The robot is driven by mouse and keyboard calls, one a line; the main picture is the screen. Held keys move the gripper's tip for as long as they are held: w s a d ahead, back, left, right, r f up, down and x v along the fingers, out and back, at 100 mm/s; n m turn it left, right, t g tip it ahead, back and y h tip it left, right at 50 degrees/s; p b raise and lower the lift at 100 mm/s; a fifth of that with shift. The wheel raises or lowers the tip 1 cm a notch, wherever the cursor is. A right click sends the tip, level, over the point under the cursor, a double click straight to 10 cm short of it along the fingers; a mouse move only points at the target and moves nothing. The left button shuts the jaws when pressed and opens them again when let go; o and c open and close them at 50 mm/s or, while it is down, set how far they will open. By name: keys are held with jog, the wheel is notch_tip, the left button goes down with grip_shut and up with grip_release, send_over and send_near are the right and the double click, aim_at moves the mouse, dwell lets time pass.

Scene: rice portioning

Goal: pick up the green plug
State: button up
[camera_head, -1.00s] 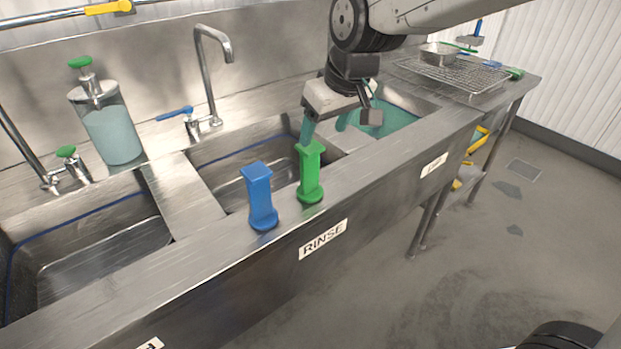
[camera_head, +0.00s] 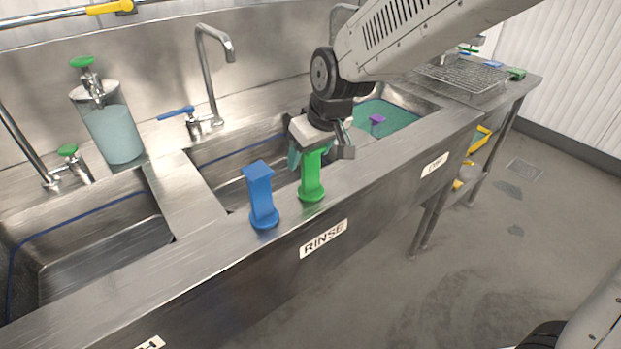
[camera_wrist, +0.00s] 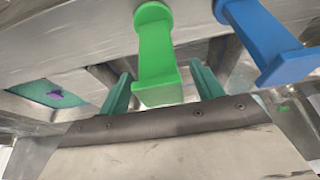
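The green plug (camera_head: 312,180) stands upright on the sink's front ledge, left of the RINSE label's right end. It also shows in the wrist view (camera_wrist: 156,50), its square top towards me. My gripper (camera_head: 311,160) is at the plug's upper part. In the wrist view my gripper's teal fingers (camera_wrist: 160,88) are apart, one on each side of the plug's top, with gaps showing. The gripper is open, and the plug still rests on the ledge.
A blue plug (camera_head: 261,194) stands close to the left of the green one, and also shows in the wrist view (camera_wrist: 262,36). The rinse basin lies behind them. A purple item (camera_head: 377,119) sits in the teal-coloured basin at right. A wire rack (camera_head: 463,75) is at far right.

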grip_shut()
jog(key=shift+r, duration=0.1)
